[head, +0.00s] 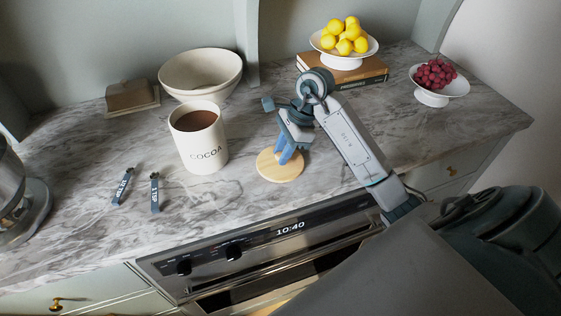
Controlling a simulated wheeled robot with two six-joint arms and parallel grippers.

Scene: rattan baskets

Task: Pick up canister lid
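The canister lid (280,171) is a round, light wooden disc lying flat on the marble counter, right of the white canister marked COCOA (207,157). The canister stands upright and open, with brown cocoa inside. My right gripper (285,157) points down over the lid, its blue fingers at or just above the lid's middle. The fingers hide part of the lid, and I cannot tell whether they touch or grip anything. My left gripper is not in view.
A cream bowl (201,77) and a butter dish (131,98) stand behind. A lemon stand (343,61) on books (345,78) and a berry stand (433,98) are back right. An oven (262,260) is in front.

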